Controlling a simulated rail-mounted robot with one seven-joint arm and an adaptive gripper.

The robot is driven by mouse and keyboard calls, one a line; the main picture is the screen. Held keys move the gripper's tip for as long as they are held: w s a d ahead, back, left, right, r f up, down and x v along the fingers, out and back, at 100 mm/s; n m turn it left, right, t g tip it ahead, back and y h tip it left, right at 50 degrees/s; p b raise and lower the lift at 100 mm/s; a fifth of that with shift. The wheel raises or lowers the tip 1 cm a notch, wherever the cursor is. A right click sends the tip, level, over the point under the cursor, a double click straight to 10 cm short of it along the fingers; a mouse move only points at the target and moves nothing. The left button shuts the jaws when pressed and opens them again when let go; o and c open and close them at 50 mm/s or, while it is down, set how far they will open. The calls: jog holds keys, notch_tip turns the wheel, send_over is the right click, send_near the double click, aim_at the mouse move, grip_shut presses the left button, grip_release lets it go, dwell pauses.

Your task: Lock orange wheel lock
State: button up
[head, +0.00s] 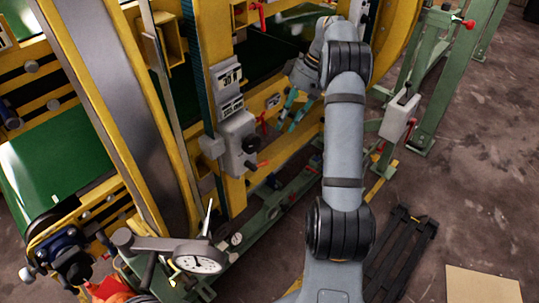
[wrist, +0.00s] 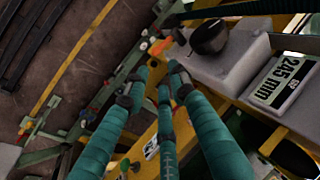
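My gripper (head: 287,122) has teal fingers and is in front of the yellow machine frame, right of the grey counter box. In the wrist view my gripper (wrist: 158,80) has its fingertips apart with nothing between them. I cannot say for sure which part is the orange wheel lock. In the head view a red lever (head: 262,122) stands between the counter box and my fingers. A red-orange part (head: 113,291) is cut off at the bottom left.
The grey counter box (head: 238,140) carries a dark knob (head: 251,145); a grey housing with a black knob (wrist: 210,37) and a "245 mm" display (wrist: 284,80) is close right of the fingers. A dial gauge (head: 200,258) stands lower left.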

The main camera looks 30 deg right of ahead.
aim_at(265, 162)
jog(key=shift+a+f, duration=0.15)
jog(key=shift+f, duration=0.3)
jog(key=c, duration=0.4)
jog(key=x, duration=1.3)
jog(key=shift+f, duration=0.1)
grip_shut()
jog(key=shift+f, duration=0.15)
jog(key=shift+f+y, duration=0.1)
jog(key=shift+y, duration=0.2)
